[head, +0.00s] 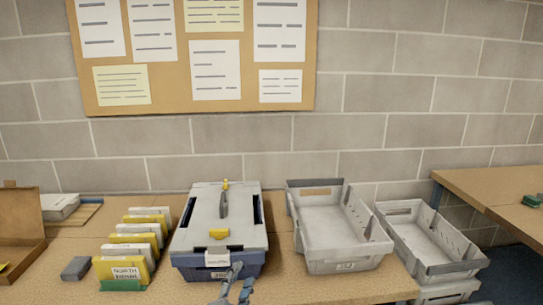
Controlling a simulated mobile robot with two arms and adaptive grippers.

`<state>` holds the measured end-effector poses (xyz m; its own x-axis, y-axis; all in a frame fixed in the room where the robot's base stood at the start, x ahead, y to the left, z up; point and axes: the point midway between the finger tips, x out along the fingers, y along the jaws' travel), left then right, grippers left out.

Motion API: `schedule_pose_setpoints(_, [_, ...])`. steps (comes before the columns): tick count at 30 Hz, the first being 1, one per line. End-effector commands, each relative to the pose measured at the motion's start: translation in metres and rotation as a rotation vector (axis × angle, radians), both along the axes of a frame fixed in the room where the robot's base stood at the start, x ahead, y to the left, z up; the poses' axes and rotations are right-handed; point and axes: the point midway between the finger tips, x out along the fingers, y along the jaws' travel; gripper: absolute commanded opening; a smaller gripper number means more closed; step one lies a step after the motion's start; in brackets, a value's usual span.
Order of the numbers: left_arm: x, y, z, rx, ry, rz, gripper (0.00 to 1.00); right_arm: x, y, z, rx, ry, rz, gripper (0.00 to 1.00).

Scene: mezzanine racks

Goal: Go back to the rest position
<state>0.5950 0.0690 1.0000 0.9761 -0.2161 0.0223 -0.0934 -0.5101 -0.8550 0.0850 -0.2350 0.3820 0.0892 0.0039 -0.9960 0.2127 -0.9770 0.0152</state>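My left gripper (241,276) shows small at the bottom edge of the head view, in front of the blue and grey lidded box (223,232). Its two fingers stand apart with nothing seen between them. The fingertips overlap the lower front of the box in the picture; I cannot tell whether they touch it. The box is closed, with a grey handle on its lid and a yellow latch at the front. My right gripper is not in view.
A row of yellow and white cards (127,265) stands left of the box. An empty grey tote (347,266) stands to its right, and another tote (447,270) sits lower beyond. An open cardboard box (20,228) is far left. A pinboard (165,101) hangs on the wall.

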Motion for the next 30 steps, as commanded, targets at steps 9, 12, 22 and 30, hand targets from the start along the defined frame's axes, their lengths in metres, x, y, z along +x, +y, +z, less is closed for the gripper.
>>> schedule_pose_setpoints(9, [-0.145, 0.105, -0.145, -0.436, 0.733, 0.396, 0.38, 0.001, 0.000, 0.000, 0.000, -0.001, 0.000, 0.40])
schedule_pose_setpoints(12, [-0.188, 0.117, -0.165, -0.500, 0.881, 0.474, 0.38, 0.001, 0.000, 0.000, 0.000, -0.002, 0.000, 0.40])
schedule_pose_setpoints(22, [-0.297, 0.134, -0.192, -0.612, 1.214, 0.652, 0.38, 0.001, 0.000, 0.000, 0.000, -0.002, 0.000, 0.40])
schedule_pose_setpoints(30, [-0.319, 0.135, -0.229, -0.624, 1.317, 0.705, 0.38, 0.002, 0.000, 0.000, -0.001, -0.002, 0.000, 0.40])
